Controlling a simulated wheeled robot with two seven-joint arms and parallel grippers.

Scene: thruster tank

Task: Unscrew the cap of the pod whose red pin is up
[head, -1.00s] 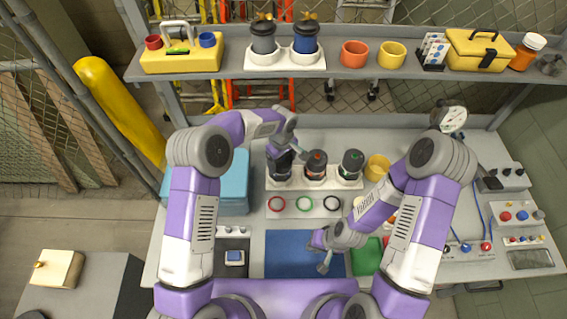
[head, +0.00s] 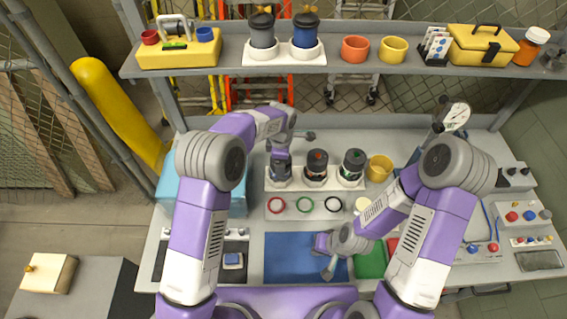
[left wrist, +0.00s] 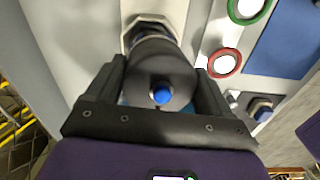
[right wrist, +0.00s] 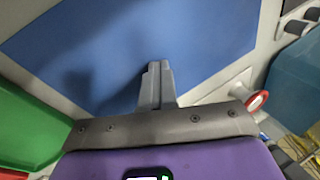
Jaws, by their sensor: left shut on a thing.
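Three dark-capped pods stand in a white rack (head: 300,185) on the bench. The left pod (head: 280,173) is mostly hidden under my left gripper (head: 280,157). In the left wrist view its dark round cap (left wrist: 160,70) has a blue pin (left wrist: 161,94) in the middle. My left gripper also shows there (left wrist: 160,78), with a finger on each side of this cap, shut on it. The middle pod (head: 316,166) has a red pin on top, and the right pod (head: 352,166) a green one. My right gripper (right wrist: 155,80) is shut and empty over the blue mat (head: 290,255).
A plate with red (head: 276,205), green (head: 305,204) and black (head: 333,204) rings lies in front of the rack. A yellow cup (head: 379,167) stands to its right. The shelf (head: 230,60) above holds two more pods, cups and boxes. A teal box lies left.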

